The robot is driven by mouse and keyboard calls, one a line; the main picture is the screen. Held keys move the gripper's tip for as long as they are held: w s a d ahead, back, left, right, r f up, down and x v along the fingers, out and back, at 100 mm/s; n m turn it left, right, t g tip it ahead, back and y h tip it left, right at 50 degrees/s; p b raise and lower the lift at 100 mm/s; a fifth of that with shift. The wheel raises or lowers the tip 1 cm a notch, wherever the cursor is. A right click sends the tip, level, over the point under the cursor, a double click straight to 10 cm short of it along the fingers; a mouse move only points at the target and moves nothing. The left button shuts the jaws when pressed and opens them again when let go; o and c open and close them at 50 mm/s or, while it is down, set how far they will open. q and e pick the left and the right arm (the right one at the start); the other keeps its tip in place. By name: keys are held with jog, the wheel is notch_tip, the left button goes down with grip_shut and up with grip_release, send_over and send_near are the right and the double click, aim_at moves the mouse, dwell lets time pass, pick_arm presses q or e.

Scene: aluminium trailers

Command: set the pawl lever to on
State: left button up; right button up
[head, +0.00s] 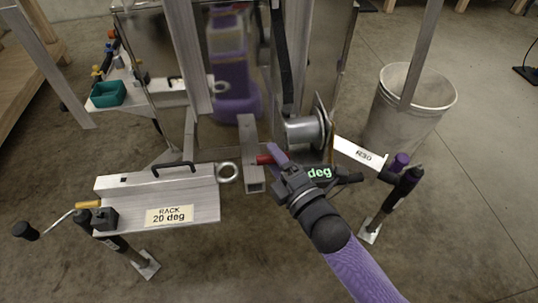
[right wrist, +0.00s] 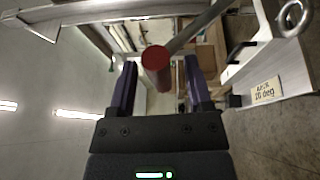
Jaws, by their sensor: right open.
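The pawl lever's red grip (head: 265,159) shows in the head view, close to the winch drum (head: 302,131) and partly hidden by my right gripper (head: 279,160). In the right wrist view, the red grip (right wrist: 156,60) points end-on at the camera. It lies between the two purple fingers of my right gripper (right wrist: 161,78), with visible space on both sides. The right gripper is open. I cannot tell the lever's setting from these frames. My left gripper is not in view.
A rack box (head: 155,198) labelled "20 deg" stands at left, with a ring (head: 228,172) at its end. A label plate (head: 358,153) and a grey bin (head: 410,100) are at right. A square metal post (head: 250,155) stands just left of the red grip.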

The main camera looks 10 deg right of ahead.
jog(key=shift+x, duration=1.25)
jog(key=shift+c, duration=0.2)
jog(key=shift+d, duration=0.1)
grip_shut()
jog(key=shift+f, duration=0.1)
